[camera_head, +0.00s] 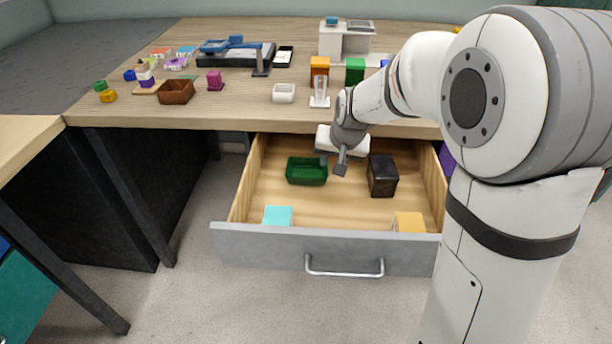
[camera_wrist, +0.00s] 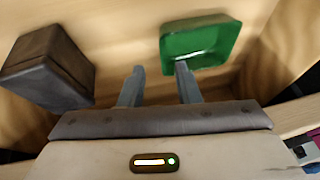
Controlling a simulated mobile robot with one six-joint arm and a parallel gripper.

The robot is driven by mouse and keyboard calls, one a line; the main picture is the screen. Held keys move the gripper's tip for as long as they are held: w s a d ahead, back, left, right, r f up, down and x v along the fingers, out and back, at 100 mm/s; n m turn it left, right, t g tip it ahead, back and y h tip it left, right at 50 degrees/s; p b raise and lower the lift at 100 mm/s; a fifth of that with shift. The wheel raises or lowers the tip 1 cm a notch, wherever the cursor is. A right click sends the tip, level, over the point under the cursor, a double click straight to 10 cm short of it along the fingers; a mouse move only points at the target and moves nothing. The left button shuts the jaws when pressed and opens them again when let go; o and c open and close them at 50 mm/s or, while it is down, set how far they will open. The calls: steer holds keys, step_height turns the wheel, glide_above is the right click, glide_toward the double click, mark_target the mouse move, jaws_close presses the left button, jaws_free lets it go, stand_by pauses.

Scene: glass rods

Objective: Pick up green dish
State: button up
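The green dish (camera_head: 306,171) is a small open rectangular dish lying in the open drawer, left of my gripper in the head view. In the wrist view the green dish (camera_wrist: 203,42) is at the upper right, just beyond the right fingertip, which overlaps its near edge. My gripper (camera_head: 332,163) hangs over the drawer between the dish and a dark box. In the wrist view my gripper (camera_wrist: 160,68) has its two fingers apart with nothing between them. I cannot tell whether the right finger touches the dish.
The drawer (camera_head: 330,215) is pulled out below the wooden desk (camera_head: 230,112). It also holds a black box (camera_head: 382,176), a cyan block (camera_head: 277,215) and a yellow-orange block (camera_head: 409,222). The black box (camera_wrist: 48,67) is at the wrist view's left. Bare drawer floor lies in front of the dish.

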mark_target(327, 171)
steer(key=b+x, duration=0.1)
steer(key=x, duration=0.4)
steer(key=shift+a+b, duration=0.15)
steer(key=shift+b, duration=0.15)
steer(key=shift+c, duration=0.5)
jaws_close()
